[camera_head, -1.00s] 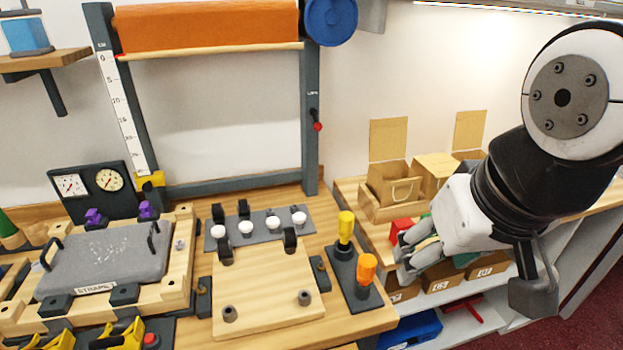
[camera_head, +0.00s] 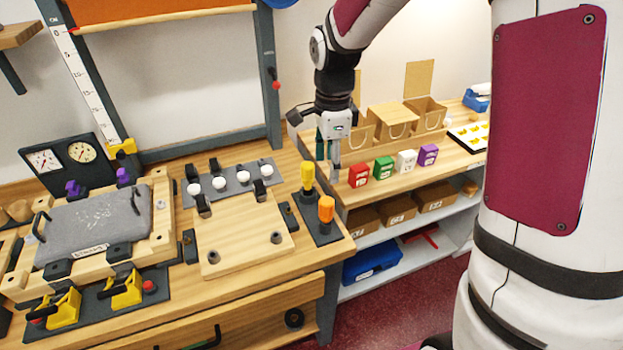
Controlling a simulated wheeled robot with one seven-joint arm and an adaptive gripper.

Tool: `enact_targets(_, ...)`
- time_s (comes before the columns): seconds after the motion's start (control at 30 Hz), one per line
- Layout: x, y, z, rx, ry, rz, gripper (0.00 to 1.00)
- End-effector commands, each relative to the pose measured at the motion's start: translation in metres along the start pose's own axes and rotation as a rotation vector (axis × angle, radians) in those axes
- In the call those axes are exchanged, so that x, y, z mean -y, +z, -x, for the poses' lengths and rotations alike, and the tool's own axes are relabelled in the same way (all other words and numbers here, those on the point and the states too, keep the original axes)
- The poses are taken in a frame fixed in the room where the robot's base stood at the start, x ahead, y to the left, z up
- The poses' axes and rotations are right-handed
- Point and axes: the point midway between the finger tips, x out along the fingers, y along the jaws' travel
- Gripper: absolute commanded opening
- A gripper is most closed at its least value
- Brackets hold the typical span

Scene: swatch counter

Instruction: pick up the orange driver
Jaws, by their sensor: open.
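The orange driver (camera_head: 326,209) stands upright in a dark holder (camera_head: 321,232) at the right front of the wooden bench. A yellow driver (camera_head: 307,177) stands upright behind it in the same holder. My gripper (camera_head: 335,174) points down to the right of and behind the drivers, over the left end of the side shelf. It is apart from the orange driver and its jaws are open. It looks empty, though the fingertips are small in this view.
Red (camera_head: 359,175), green (camera_head: 383,168), white (camera_head: 406,161) and purple (camera_head: 428,155) blocks stand on the shelf right of my gripper. Cardboard boxes (camera_head: 392,121) stand behind them. A wooden board (camera_head: 240,238) lies left of the drivers. A dark post (camera_head: 268,85) rises behind.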

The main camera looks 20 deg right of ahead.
Motion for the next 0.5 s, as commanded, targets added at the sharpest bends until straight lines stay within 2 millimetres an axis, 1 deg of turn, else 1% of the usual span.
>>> enact_targets(0.1, 0.003, 0.001, -0.009, 0.004, 0.015, -0.059, 0.54)
enact_targets(0.23, 0.003, 0.001, -0.023, 0.003, 0.02, -0.073, 0.54)
enact_targets(0.5, 0.001, 0.001, -0.073, 0.005, 0.021, -0.071, 0.54)
